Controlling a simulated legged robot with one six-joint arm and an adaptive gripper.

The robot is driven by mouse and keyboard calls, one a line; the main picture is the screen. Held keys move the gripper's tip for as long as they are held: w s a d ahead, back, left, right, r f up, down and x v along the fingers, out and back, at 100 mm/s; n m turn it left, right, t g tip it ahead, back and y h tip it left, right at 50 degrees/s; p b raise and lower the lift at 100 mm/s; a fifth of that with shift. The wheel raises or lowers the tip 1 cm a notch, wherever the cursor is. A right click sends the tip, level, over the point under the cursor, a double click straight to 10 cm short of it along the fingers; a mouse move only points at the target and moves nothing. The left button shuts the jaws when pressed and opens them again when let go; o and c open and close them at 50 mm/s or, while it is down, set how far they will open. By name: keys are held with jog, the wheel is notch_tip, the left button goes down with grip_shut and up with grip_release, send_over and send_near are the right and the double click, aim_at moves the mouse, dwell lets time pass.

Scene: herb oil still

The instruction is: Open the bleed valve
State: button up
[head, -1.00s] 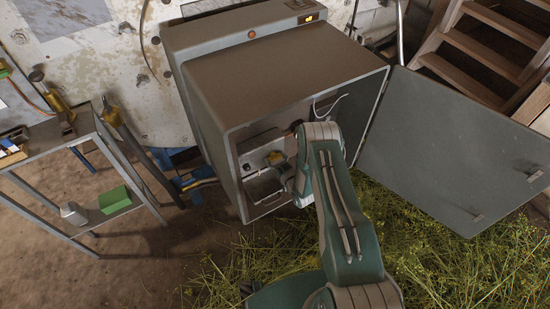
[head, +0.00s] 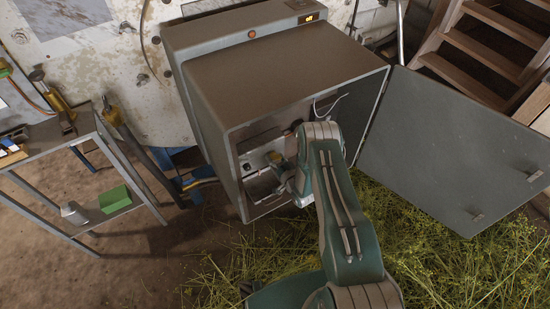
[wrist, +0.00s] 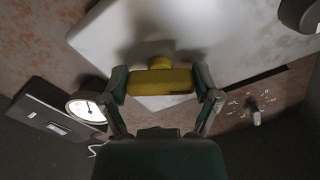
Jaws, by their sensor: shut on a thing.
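The yellow valve handle (wrist: 160,82), a short bar, sits in front of a pale panel in the wrist view. My gripper (wrist: 162,80) has its two fingers closed against the handle's left and right ends. The gripper's fingers are mostly hidden there by my arm. How far the valve is turned I cannot tell.
A round white gauge (wrist: 86,108) is left of the handle in the wrist view. A dark round part (wrist: 300,14) is at upper right. The cabinet door (head: 455,150) stands open to the right. A metal shelf (head: 60,150) stands at left.

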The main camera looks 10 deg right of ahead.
jog(key=m, duration=0.6)
jog(key=shift+w+d+m, duration=0.1)
jog(key=shift+m, duration=0.2)
jog(key=m, duration=0.4)
jog(key=shift+m, duration=1)
jog(key=shift+f, duration=0.15)
jog(key=o, duration=1)
jog(key=shift+c, duration=0.2)
jog(key=v, duration=1.2)
